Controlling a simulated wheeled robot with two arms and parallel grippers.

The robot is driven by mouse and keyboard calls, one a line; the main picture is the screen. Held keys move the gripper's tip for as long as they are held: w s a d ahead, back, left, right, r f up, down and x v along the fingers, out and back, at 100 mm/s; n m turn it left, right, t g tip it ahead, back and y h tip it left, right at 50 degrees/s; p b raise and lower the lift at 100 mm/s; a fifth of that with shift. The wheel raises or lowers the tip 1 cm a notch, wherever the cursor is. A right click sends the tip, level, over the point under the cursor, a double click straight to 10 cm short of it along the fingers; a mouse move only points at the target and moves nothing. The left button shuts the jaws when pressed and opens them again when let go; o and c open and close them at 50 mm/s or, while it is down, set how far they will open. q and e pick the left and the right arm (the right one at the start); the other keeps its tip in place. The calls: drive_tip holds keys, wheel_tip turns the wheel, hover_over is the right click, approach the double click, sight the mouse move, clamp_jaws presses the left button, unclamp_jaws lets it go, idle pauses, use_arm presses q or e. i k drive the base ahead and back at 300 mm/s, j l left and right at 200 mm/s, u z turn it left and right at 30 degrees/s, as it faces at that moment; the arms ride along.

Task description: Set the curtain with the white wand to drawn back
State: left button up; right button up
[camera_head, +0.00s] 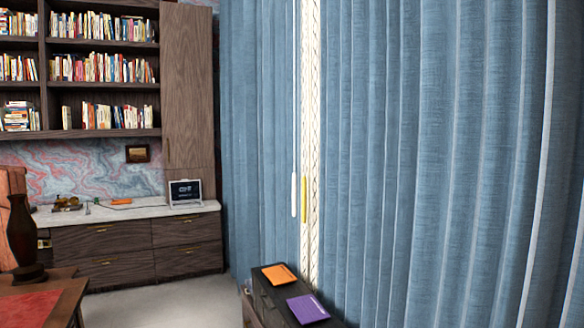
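The white wand (294,195) hangs upright on a thin cord at the inner edge of the left blue curtain (258,130). That curtain hangs in folds and spans from the bookcase side to a narrow gap. A yellow wand (304,199) hangs close beside the white one, to its right, near the right blue curtain (420,150). The right curtain spreads in folds to the right edge of the view. Neither of my grippers is in view.
A patterned cream strip (312,100) shows in the gap between the curtains. A dark low cabinet (262,298) with an orange book (280,275) and a purple book (308,309) stands below the wands. A desk (70,290) with a dark vase (22,235) is at left. Pale floor lies between.

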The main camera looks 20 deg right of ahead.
sight(265, 46)
drive_tip(key=i+j+z, duration=0.1)
drive_tip(key=i, duration=0.4)
drive_tip(key=i+j+z, duration=0.15)
drive_tip(key=i, duration=0.35)
drive_tip(key=i+j+z, duration=0.1)
drive_tip(key=i, duration=0.4)
drive_tip(key=i+j+z, duration=0.1)
drive_tip(key=i+j, duration=0.2)
drive_tip(key=i, duration=0.2)
